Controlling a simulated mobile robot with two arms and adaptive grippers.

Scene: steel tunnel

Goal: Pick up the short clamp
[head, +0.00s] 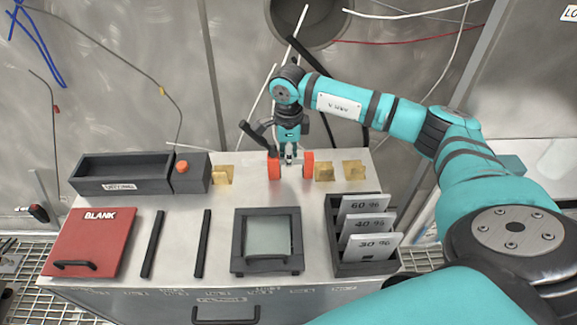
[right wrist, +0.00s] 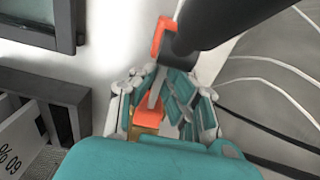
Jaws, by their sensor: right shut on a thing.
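The short clamp (head: 308,165) has two orange jaws and a black handle. It is upright at the back of the steel bench, between the brass blocks. My right gripper (head: 289,151) reaches down from above and is shut on its middle part, between the orange jaws. In the right wrist view, the fingers (right wrist: 160,97) close around the clamp's pale bar, with an orange jaw (right wrist: 161,38) beyond them. I cannot tell whether the clamp touches the bench. My left gripper is not in view.
Brass blocks (head: 324,173) stand on both sides of the clamp. In front are a rack of grey plates (head: 368,222), a dark framed window box (head: 267,241), two black bars and a red BLANK cover (head: 92,241). A dark tray (head: 122,173) is at the left. Cables hang behind.

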